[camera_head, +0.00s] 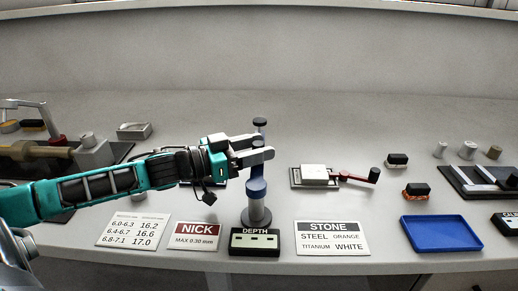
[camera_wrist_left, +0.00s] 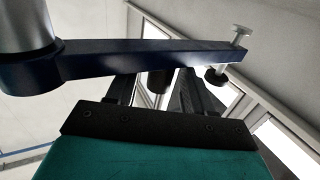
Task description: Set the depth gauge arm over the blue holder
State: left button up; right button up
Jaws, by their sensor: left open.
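The depth gauge (camera_head: 257,210) is a grey post with a blue collar, behind a black DEPTH display. Its dark blue arm (camera_wrist_left: 150,60) runs from the post at left to a metal screw and dark foot (camera_wrist_left: 228,58) at right in the left wrist view. In the head view the arm points away from me, mostly behind my gripper, with a dark knob beyond. My left gripper (camera_head: 268,151) is open, its fingers over or beside this arm; I cannot tell if the arm lies between them. I see no clear blue holder; part of a dark plate is hidden behind my gripper.
A block on a plate (camera_head: 314,176) with a red arm stands right of the gauge. A blue tray (camera_head: 440,233) lies at front right. NICK (camera_head: 194,236) and STONE (camera_head: 332,238) cards line the front edge. The back of the table is mostly clear.

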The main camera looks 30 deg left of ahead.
pick_arm(q)
jog(key=shift+w+d, duration=0.2)
jog(key=shift+w, duration=0.15)
jog(key=shift+c, duration=0.4)
grip_shut()
